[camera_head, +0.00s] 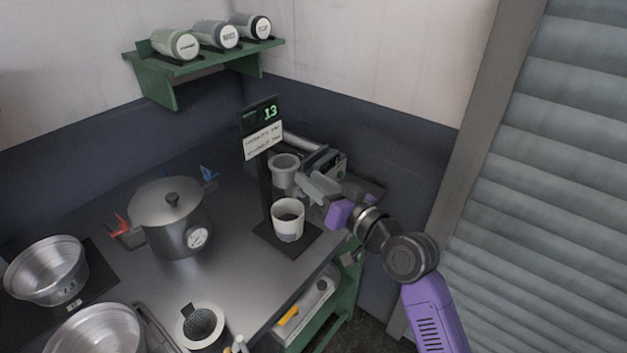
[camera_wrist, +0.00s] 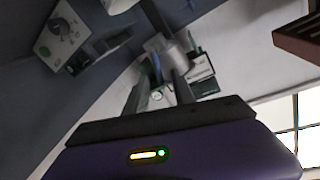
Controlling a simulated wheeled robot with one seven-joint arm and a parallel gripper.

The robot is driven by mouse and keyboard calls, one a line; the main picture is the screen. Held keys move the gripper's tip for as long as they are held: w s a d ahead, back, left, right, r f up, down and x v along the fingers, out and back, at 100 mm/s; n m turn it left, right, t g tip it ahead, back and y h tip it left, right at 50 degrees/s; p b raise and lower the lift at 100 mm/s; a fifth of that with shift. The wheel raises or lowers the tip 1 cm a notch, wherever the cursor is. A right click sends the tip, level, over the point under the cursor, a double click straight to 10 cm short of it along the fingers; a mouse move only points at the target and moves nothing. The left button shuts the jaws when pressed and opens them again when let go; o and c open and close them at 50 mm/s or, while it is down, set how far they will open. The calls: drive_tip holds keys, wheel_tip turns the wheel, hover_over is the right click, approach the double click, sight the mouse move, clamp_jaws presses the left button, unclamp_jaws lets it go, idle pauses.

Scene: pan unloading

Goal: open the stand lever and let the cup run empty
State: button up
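The stand (camera_head: 265,190) is a dark upright post on a flat base, with a black display reading 13 and a white label on top. A grey cup (camera_head: 285,168) is held partway up the stand. A white-and-grey mug (camera_head: 288,228) with dark contents stands upright on the base below it. My gripper (camera_head: 303,184) is at the right side of the upper cup, close to or touching it. In the wrist view the fingers (camera_wrist: 163,62) stand apart at their roots and reach a grey part at their tips. I cannot make out the lever or whether they grip it.
A lidded pot (camera_head: 170,215) with a dial stands left of the stand. Metal bowls (camera_head: 45,268) sit at the far left, and a strainer cup (camera_head: 202,325) at the front. A boxy appliance (camera_head: 325,160) is behind my gripper. A green shelf (camera_head: 205,62) holds canisters above.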

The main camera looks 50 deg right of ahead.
clamp_jaws()
drive_tip(key=shift+d+f+m+p, duration=0.1)
drive_tip(key=shift+d+m+p, duration=0.25)
drive_tip(key=shift+m+p, duration=0.55)
drive_tip(key=shift+o, duration=0.2)
unclamp_jaws()
